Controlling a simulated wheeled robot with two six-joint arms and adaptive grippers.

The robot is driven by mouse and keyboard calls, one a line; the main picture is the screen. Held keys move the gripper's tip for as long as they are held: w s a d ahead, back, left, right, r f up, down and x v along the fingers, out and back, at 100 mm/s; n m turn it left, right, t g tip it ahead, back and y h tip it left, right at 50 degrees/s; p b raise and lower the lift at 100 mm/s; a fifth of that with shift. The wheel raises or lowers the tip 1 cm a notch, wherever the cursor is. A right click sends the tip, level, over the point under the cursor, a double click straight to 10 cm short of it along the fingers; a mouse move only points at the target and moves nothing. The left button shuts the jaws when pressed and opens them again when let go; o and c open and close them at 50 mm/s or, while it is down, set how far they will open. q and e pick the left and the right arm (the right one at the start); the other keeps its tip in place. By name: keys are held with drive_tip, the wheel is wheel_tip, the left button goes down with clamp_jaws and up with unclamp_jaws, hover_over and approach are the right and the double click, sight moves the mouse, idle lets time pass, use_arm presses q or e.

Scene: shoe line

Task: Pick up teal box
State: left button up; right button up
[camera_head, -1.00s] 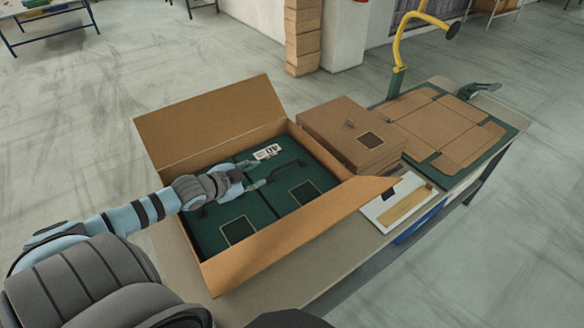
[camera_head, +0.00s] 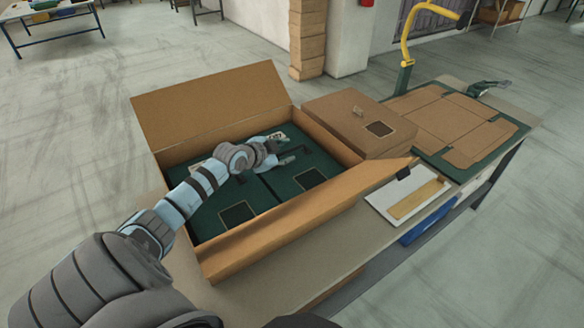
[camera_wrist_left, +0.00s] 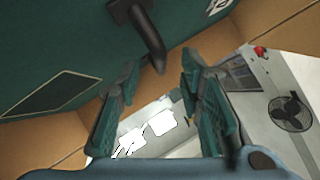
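Teal boxes, dark green on top, lie side by side in an open cardboard carton (camera_head: 290,233). The left teal box (camera_head: 212,213) and the right teal box (camera_head: 324,166) each carry a framed square patch. My left gripper (camera_head: 287,150) is over the far part of the boxes, its fingers apart and partly covering a white label. In the left wrist view, the open left gripper (camera_wrist_left: 160,72) has nothing between its fingertips. A black strap-like handle (camera_wrist_left: 150,38) on a green box surface (camera_wrist_left: 60,45) is just beyond them. Contact cannot be told. My right gripper is out of view.
A closed brown box (camera_head: 347,113) stands right of the carton. A white tray with a tan strip (camera_head: 408,203) lies near the table's front edge. Flat cardboard (camera_head: 440,125) lies on a green mat farther right, near a yellow curved arm (camera_head: 408,45). Carton flaps stand around the boxes.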

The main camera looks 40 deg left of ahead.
use_arm(q)
drive_tip(key=shift+w+f, duration=0.4)
drive_tip(key=shift+w, duration=0.25)
clamp_jaws()
drive_tip(key=shift+r, duration=0.1)
